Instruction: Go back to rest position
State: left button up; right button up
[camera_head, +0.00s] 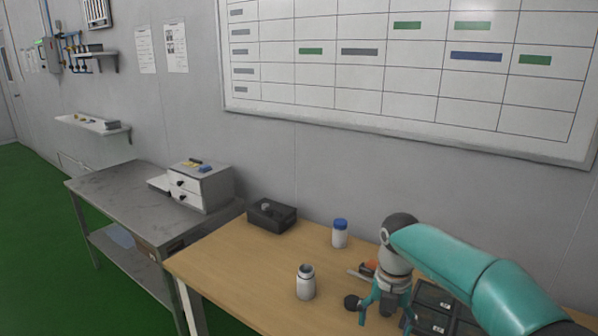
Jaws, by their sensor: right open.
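My right arm comes in from the right, teal with grey joints. My right gripper (386,310) points down over the wooden table (235,275), with its teal fingers apart. I see nothing held between them, though the fingertips are near the bottom edge of the picture. My left gripper is out of the picture.
A black bin (271,215) is at the table's back left. Dark compartments (433,296) lie right of the gripper, partly under my arm. A grey bench (125,190) holds a drawer box (212,188).

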jog(key=s+d+f+m+g+b, duration=0.1)
jog(key=s+f+g, duration=0.1)
jog(key=s+f, duration=0.45)
jog(key=s+f+m+g+y+b, duration=0.1)
jog(key=s+f+m, duration=0.15)
jog(key=f, duration=0.75)
jog(key=s+d+f+m+g+b, duration=0.1)
jog(key=s+f+g, duration=0.1)
jog(key=s+f, duration=0.45)
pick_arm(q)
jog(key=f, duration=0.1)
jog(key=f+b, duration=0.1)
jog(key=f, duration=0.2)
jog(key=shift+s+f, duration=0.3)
pick_arm(e)
jog(key=s+a+f+m+t+y, duration=0.1)
jog(key=s+f+m, duration=0.4)
jog(key=m, duration=0.9)
jog(key=s+a+f+m+t+y, duration=0.2)
jog(key=s+a+f+m+t, duration=0.2)
jog(key=m, duration=1.1)
notch_tip(320, 180, down, 4)
jog(key=s+a, duration=0.2)
jog(key=shift+s+a+t, duration=0.15)
jog(key=shift+s+t, duration=0.15)
jog(key=shift+f, duration=0.15)
